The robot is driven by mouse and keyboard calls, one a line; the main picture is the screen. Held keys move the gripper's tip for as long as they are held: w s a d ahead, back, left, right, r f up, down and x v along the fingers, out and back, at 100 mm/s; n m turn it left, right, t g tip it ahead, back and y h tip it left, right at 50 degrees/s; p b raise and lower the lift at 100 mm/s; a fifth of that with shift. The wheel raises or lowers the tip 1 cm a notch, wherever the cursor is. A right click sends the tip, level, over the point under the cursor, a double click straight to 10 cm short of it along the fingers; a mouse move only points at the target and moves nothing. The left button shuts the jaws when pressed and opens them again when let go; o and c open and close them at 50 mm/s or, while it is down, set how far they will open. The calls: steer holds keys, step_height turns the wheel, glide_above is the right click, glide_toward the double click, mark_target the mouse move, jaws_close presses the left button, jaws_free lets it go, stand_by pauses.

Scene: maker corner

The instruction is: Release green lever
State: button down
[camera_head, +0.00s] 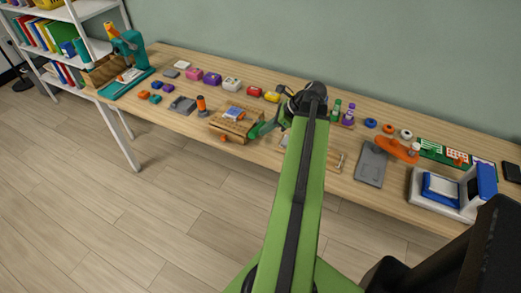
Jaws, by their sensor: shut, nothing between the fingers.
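My green arm reaches from the bottom of the head view to the workbench. My gripper (257,131) points left and down at the right front side of a wooden fixture (224,128), and is shut with nothing held. The fixture carries a blue and white piece (234,113) on top and has an orange part at its front edge. I cannot make out the green lever apart from my green gripper. It may be hidden behind it. Whether the gripper touches the fixture is too small to tell.
A grey plate with an orange lever (397,149) stands right of my arm, beside a white and blue device (441,189). Left of the fixture is an orange and black post (201,104). Several coloured boxes line the back. A teal press (130,55) stands far left.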

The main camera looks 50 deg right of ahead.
mark_target(258, 129)
steer(key=s+d+m+t, duration=0.1)
steer(key=s+d+m, duration=0.2)
steer(key=d, duration=0.1)
steer(key=shift+s+f, duration=0.1)
steer(key=shift+s, duration=0.3)
steer(key=b+x, duration=0.7)
steer(key=x, duration=0.2)
steer(key=shift+w+d+f, duration=0.1)
steer(key=shift+d+f, duration=0.05)
steer(key=shift+f, duration=0.05)
steer(key=shift+w+a+f+b, duration=0.2)
steer(key=shift+w+b, duration=0.1)
steer(key=shift+w, duration=0.1)
